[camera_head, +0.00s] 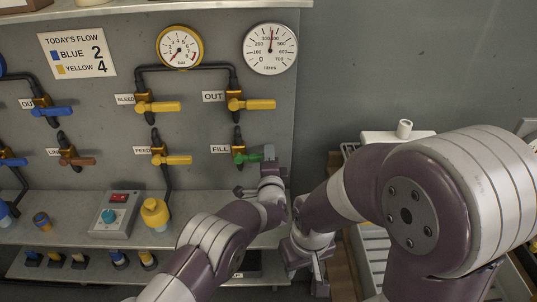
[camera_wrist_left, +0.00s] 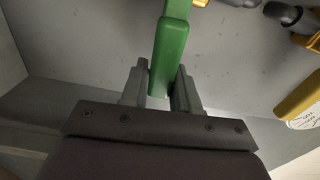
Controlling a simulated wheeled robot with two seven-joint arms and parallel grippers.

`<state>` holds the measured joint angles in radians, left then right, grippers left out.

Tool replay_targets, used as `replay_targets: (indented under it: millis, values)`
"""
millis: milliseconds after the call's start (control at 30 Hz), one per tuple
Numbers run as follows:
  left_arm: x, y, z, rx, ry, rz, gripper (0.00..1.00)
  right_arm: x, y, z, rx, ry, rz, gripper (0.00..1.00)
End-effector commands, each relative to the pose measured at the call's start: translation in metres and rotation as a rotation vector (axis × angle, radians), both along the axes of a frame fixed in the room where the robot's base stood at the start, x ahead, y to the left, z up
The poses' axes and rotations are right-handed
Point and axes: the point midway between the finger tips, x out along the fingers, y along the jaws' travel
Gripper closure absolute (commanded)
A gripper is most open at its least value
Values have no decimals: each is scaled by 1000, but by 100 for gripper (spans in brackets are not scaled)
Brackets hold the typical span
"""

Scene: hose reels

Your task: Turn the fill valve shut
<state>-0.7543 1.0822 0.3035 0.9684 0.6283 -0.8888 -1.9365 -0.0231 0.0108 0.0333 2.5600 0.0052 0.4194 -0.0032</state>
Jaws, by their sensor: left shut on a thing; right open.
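The fill valve has a green lever handle (camera_head: 247,157) beside the FILL label (camera_head: 220,149) on the grey panel. The handle lies about horizontal, pointing right from the valve body. My left gripper (camera_head: 268,156) is at the handle's free right end. In the left wrist view, the green handle (camera_wrist_left: 168,50) runs between the two fingers of my left gripper (camera_wrist_left: 160,88), which is shut on it. My right gripper (camera_head: 318,274) is low, to the right of the panel, open and apart from the valve. Its fingers are small and partly confused with the arm links.
The yellow OUT lever (camera_head: 251,104) is above the fill valve, and the yellow FEED lever (camera_head: 172,160) is to its left. A litres gauge (camera_head: 270,49) reads near the middle of its scale.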

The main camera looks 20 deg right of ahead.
Motion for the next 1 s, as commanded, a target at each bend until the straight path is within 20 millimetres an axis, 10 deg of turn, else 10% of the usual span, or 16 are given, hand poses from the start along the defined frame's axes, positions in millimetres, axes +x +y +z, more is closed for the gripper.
replay_targets:
  millis: [733,767,800,1000]
  values:
    - [0,1,-10,80,-19,1,100,0,0,-3,0,0,0,57]
    - [0,1,-10,80,-19,1,64,0,0,-3,0,0,0,57]
    - [0,1,-10,80,-19,1,51,0,0,-3,0,0,0,57]
    - [0,0,-8,77,-20,1,49,0,0,-3,0,0,0,57]
